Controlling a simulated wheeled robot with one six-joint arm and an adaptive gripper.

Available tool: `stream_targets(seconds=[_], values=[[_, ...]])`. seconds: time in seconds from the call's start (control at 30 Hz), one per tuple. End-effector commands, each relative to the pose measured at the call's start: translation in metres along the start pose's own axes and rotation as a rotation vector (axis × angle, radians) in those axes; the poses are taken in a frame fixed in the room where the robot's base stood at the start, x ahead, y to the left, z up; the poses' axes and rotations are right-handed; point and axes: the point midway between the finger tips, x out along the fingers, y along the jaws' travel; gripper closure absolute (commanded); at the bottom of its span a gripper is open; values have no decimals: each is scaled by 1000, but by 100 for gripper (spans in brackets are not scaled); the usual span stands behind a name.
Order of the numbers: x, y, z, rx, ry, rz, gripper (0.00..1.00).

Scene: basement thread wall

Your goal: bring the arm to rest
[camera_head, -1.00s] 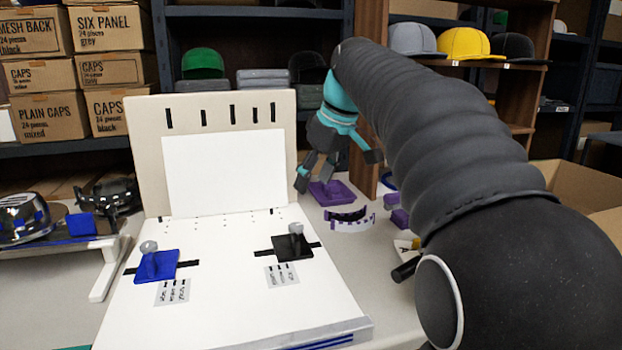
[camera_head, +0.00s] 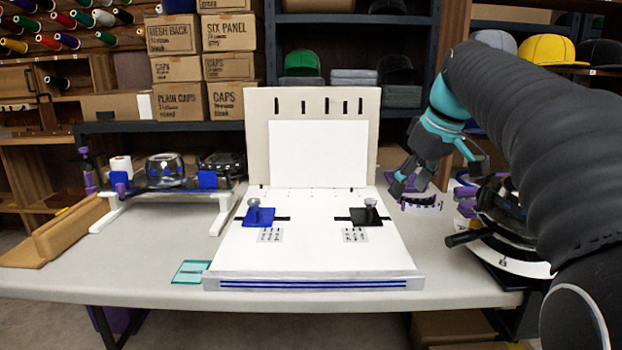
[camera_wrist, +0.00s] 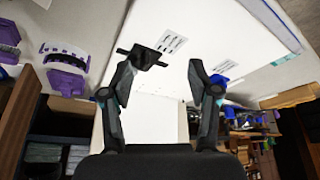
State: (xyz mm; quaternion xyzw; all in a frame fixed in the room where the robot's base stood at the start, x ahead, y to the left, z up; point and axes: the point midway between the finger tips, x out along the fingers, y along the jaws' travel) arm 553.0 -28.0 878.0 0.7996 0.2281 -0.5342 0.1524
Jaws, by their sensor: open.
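My gripper (camera_head: 428,172) is at the right of the white board in the head view, raised above the table with its fingers pointing down and left. In the wrist view my gripper (camera_wrist: 160,85) shows its two dark fingers spread apart with nothing between them. My dark sleeved arm reaches in from the right side of the head view. The gripper appears apart from the things below it.
A white board (camera_head: 310,245) with an upright back panel stands mid-table, bearing a blue block (camera_head: 258,217) and a black block (camera_head: 366,217). Dark curved gear (camera_head: 510,215) lies at right. A white stand (camera_head: 220,215) with caps is left. The table's front left is mostly clear.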

Motion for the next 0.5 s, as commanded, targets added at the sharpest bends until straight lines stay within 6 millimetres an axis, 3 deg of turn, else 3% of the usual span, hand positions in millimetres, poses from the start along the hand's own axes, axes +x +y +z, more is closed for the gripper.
stream_targets(seconds=[0.5], values=[[4,-42,46,127,2,59,40]])
